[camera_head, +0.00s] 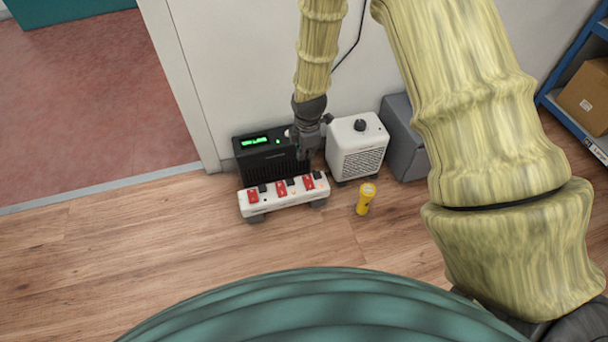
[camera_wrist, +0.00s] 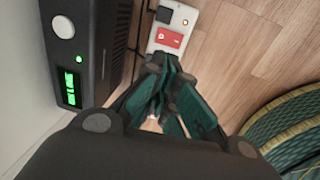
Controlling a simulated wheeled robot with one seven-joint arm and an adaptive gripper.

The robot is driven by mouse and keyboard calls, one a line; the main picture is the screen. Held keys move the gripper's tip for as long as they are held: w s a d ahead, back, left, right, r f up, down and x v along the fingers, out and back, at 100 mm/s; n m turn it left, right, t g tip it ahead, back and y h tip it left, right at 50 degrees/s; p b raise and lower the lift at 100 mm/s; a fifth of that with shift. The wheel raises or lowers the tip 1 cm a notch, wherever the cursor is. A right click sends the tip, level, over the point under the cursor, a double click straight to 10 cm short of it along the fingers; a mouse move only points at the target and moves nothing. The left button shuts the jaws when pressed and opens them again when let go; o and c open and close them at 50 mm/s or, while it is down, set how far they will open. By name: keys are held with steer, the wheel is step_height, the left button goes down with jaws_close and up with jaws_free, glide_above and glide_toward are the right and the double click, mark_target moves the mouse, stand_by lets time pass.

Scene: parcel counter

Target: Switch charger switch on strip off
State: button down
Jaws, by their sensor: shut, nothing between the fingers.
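A white power strip (camera_head: 256,207) with several red switches and black plugs stands on the floor in front of a black charger box (camera_head: 268,160) with a lit green display. In the wrist view the end of the strip (camera_wrist: 176,15) shows a red rocker switch (camera_wrist: 170,37), a dark plug and a small lit orange lamp. My gripper (camera_head: 306,157) is shut and empty, above the right end of the strip. In the wrist view my gripper's fingertips (camera_wrist: 166,65) are just below that red switch; I cannot tell whether they touch it.
A white heater (camera_head: 357,150) stands right of my gripper, with a grey box (camera_head: 402,135) beside it. A yellow flashlight (camera_head: 365,198) stands on the floor in front of the heater. A blue shelf with a cardboard box (camera_head: 586,98) is at the right. The wooden floor in front is clear.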

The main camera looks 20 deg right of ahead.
mark_target(304, 180)
steer(key=f+b, duration=0.2)
steer(key=f, duration=0.2)
steer(key=w+f+b, duration=0.1)
steer(key=f+b, duration=0.2)
steer(key=f, duration=0.2)
steer(key=f+b, duration=0.3)
steer(key=f, duration=0.2)
steer(key=shift+w, duration=0.3)
steer(key=shift+w+g+p, duration=0.15)
steer(key=shift+g+p, duration=0.15)
steer(key=shift+p, duration=0.45)
steer(key=shift+f, duration=0.25)
steer(key=shift+r, duration=0.15)
steer(key=shift+s+r+p, duration=0.15)
steer(key=shift+s+p, duration=0.55)
steer(key=shift+s, duration=0.1)
